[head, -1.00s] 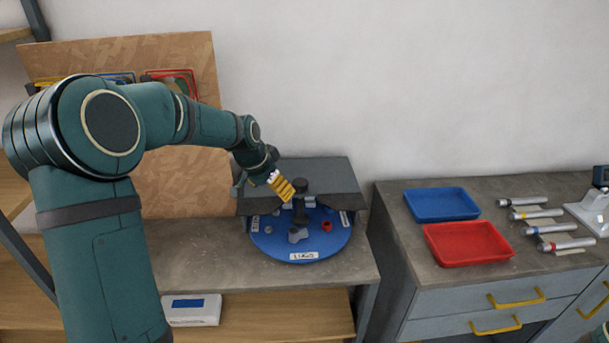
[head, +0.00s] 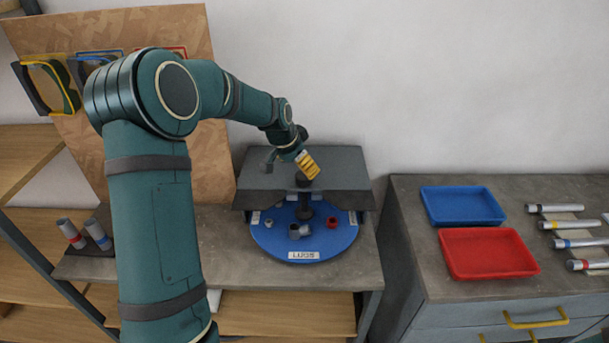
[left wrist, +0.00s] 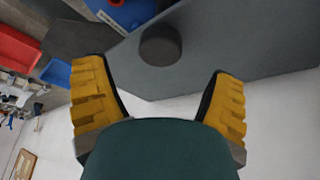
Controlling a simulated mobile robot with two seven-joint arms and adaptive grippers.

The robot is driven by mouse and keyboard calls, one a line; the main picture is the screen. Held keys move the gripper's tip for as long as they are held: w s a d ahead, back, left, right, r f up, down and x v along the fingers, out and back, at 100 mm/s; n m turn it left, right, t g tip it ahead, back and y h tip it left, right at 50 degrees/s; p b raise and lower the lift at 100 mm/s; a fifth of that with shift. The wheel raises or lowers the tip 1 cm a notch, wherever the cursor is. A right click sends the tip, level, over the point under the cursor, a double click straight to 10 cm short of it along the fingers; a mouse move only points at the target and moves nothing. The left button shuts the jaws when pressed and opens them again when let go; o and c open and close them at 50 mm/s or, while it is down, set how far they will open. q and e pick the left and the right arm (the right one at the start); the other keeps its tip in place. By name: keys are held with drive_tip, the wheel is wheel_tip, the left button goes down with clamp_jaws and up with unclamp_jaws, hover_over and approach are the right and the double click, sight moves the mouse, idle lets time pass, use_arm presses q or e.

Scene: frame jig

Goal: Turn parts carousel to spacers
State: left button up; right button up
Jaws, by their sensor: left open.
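The parts carousel is a round blue disc (head: 270,242) on the bench, its rear under a grey hood (head: 345,180). A white label reading LUGS (head: 304,255) faces front; other labels at the sides are too small to read. Small grey parts (head: 295,231) and a red ring-like part (head: 331,221) sit on the disc. A dark post with a round black knob (head: 303,182) rises at its centre. My left gripper (head: 291,164) is open just above the knob; in the left wrist view the knob (left wrist: 160,45) shows beyond and between the yellow-padded fingers, apart from them. My right gripper is not in view.
The hood stands close around the knob. On the right counter are a blue tray (head: 462,206), a red tray (head: 488,253) and several silver cylinders (head: 555,208).

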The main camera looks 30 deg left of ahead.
sight(304, 175)
use_arm(q)
drive_tip(key=x, duration=0.5)
drive_tip(key=shift+w+f, duration=0.15)
drive_tip(key=shift+f, duration=0.1)
drive_tip(key=shift+c, duration=0.4)
drive_tip(key=c, duration=1.3)
